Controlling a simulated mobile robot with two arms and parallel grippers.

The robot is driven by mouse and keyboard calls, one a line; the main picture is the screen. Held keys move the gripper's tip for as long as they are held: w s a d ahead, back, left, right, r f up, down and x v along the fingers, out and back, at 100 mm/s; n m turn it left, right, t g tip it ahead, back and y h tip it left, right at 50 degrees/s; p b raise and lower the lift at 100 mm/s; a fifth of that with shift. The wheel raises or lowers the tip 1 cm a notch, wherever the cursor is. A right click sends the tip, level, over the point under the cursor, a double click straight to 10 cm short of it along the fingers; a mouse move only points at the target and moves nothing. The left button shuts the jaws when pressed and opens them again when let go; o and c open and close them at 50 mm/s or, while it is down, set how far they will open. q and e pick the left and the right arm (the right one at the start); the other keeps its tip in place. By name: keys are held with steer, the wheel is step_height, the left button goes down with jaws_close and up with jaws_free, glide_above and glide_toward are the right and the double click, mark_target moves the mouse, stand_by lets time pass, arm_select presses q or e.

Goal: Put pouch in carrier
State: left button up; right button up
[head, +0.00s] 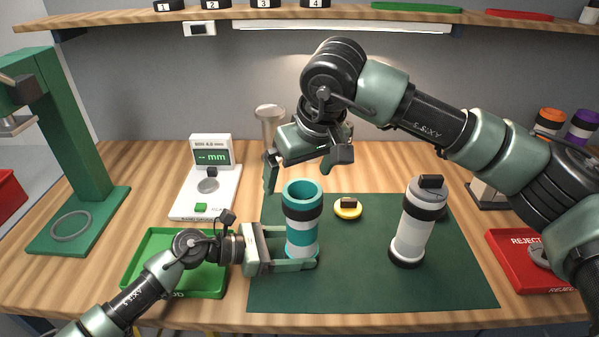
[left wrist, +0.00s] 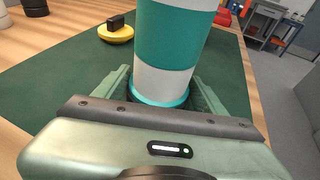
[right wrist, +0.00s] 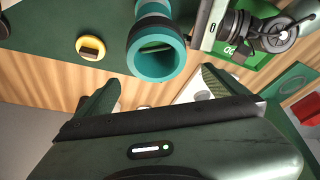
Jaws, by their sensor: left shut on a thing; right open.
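The teal-and-white carrier (head: 302,235) stands upright and open-topped on the green mat, with a dark band near its top. My left gripper (head: 304,257) is shut around its lower part; the carrier also shows between the fingers in the left wrist view (left wrist: 172,45). My right gripper (head: 298,174) is open above and behind the carrier's mouth, with nothing between its fingers. In the right wrist view the carrier's mouth (right wrist: 157,58) lies beyond the fingers. A pale strip shows inside it; I cannot tell whether this is the pouch. No pouch is clearly visible elsewhere.
A yellow cap (head: 348,208) lies behind the carrier. A white canister with a grey lid (head: 412,232) stands to the right. A green tray (head: 140,262) is at left, a red reject tray (head: 510,262) at right, and a measuring device (head: 190,205) behind left. The mat's front (head: 375,290) is clear.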

stand_by(0.6)
steer(key=v, duration=1.2)
arm_select(q)
steer(key=o, duration=1.7)
